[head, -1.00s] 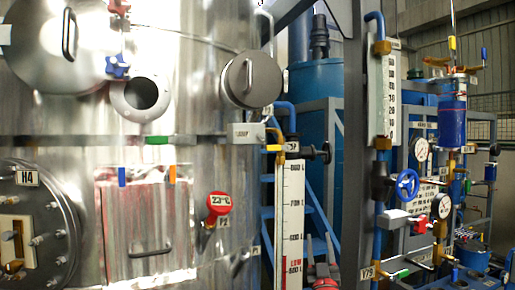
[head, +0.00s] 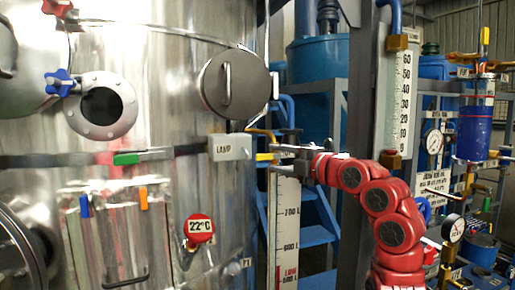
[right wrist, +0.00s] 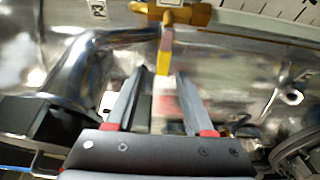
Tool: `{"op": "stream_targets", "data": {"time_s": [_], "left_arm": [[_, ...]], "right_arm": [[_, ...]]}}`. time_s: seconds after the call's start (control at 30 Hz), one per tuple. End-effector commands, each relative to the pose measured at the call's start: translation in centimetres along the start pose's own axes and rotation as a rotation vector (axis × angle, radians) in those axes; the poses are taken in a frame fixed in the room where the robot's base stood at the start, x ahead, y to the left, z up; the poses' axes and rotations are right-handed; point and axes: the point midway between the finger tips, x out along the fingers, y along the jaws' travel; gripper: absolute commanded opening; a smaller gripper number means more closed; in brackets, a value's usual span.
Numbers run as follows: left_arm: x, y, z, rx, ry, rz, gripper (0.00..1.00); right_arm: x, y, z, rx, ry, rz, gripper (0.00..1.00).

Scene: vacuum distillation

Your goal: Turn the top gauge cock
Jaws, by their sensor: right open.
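The top gauge cock is at the upper end of the white level gauge (head: 287,225) on the steel tank; its yellow handle (head: 265,156) shows in the head view. In the right wrist view, the brass cock body (right wrist: 172,15) is at the top, with the yellow handle (right wrist: 164,55) pointing toward my gripper. My right gripper (head: 277,153) is at the cock in the head view and hides part of it. In the right wrist view, its fingers (right wrist: 162,78) are apart, with the handle's end between their tips. I cannot tell whether they touch it. My left gripper is not in view.
A grey labelled box (head: 230,147) sits on the tank just left of the cock. A round cover (head: 232,84) is above it, and a red temperature dial (head: 199,228) is below. A second gauge (head: 396,100) and a grey post (head: 357,90) stand to the right.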

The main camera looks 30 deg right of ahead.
Motion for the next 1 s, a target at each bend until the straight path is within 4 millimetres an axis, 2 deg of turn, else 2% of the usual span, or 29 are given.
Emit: {"op": "stream_targets", "data": {"time_s": [0.03,0.1,0.33,0.5,0.77,1.0], "left_arm": [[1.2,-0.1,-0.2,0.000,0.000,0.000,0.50],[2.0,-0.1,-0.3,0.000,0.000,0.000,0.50],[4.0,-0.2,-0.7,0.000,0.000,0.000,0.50],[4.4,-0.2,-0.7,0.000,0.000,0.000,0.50],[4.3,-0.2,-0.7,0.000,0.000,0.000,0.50],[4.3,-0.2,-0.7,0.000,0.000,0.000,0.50]], "right_arm": [[1.3,0.5,-0.2,0.004,0.007,-0.003,0.53],[2.8,0.4,-0.1,0.006,0.005,-0.007,0.53],[6.6,0.2,0.0,0.007,0.002,-0.006,0.53],[7.8,0.0,0.0,0.003,0.001,-0.002,0.53],[7.9,-0.1,0.0,0.002,0.000,-0.002,0.53],[7.9,-0.1,0.0,0.003,0.000,-0.002,0.11]]}}
